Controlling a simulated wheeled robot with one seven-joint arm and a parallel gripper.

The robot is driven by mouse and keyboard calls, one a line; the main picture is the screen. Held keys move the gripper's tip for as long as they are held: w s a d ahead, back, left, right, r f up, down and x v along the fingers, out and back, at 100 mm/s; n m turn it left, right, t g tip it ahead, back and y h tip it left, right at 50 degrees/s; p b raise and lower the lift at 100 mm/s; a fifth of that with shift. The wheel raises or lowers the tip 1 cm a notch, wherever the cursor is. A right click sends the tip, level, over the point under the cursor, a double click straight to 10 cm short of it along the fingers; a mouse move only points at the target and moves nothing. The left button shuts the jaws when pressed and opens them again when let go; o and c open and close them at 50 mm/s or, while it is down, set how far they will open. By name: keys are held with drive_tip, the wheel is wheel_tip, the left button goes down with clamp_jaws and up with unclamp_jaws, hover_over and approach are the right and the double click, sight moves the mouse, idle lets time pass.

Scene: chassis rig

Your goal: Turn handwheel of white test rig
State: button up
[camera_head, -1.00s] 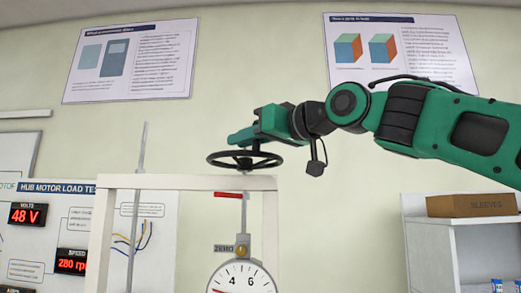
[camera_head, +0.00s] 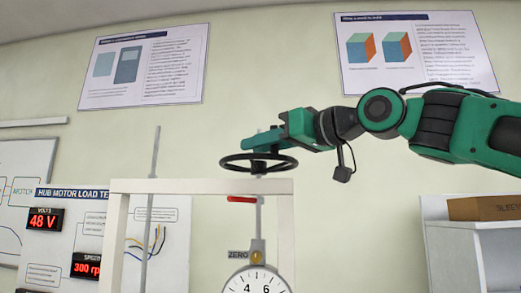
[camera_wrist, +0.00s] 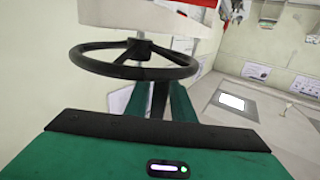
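The black handwheel (camera_head: 233,167) lies level on top of the white test rig (camera_head: 200,187). It shows its rim and spokes large in the wrist view (camera_wrist: 90,66). My green gripper (camera_head: 258,141) reaches in from the right, just above the wheel rim. In the wrist view its two fingers (camera_wrist: 159,103) stand either side of a dark upright piece, seemingly the wheel's handle (camera_wrist: 159,98), which fills the gap between them. The round dial gauge (camera_head: 258,283) hangs below, its lower part cut off.
A red lever (camera_head: 242,199) and a ZERO tag (camera_head: 238,254) sit under the rig's top beam. A motor test board (camera_head: 70,230) stands behind at left. A white shelf (camera_head: 455,240) with a cardboard box (camera_head: 485,208) is at right.

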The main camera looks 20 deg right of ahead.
drive_tip(key=shift+r, duration=0.15)
drive_tip(key=shift+s+d, duration=0.35)
drive_tip(key=shift+s, duration=0.15)
drive_tip(key=v, duration=0.9)
drive_tip(key=shift+s+d, duration=0.15)
drive_tip(key=shift+s, duration=0.1)
